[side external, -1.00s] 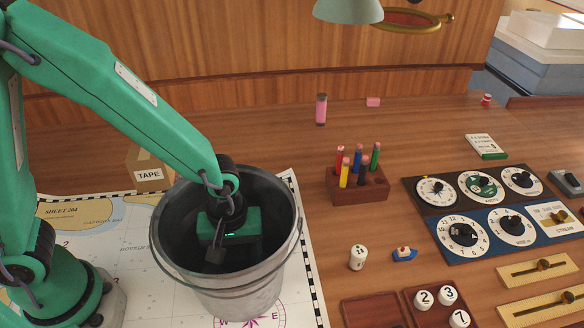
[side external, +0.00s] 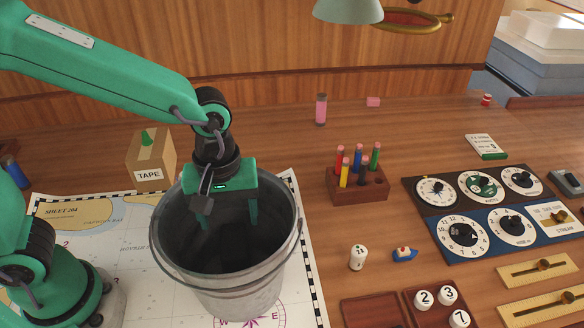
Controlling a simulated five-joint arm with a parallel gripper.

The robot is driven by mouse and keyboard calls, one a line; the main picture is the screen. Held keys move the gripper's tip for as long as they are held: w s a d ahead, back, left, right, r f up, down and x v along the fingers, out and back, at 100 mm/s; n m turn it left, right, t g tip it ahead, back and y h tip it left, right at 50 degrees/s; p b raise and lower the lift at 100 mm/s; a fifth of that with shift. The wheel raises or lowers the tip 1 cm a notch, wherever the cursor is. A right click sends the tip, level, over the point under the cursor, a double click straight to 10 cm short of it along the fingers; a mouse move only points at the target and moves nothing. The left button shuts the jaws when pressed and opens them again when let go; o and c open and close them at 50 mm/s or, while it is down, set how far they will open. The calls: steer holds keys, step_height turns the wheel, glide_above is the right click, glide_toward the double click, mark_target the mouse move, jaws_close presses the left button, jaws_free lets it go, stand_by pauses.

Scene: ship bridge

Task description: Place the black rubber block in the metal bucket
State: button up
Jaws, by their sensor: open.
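The metal bucket (side external: 243,290) stands upright on the chart at the middle left, with its handle hanging at the front. My gripper (side external: 229,224) is over the bucket's mouth, with its two green fingers apart and pointing down, their tips just inside the rim. Nothing shows between the fingers. The black rubber block cannot be made out; the bucket's inside is dark and its floor is hidden by the front wall.
A cardboard TAPE box (side external: 150,160) stands behind the bucket at left. A wooden pen holder (side external: 358,190) is to its right. Dial panels (side external: 490,215) and a number tray (side external: 420,290) lie further right. The desk between bucket and pen holder is clear.

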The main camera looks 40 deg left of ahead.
steer(key=shift+r, duration=0.4)
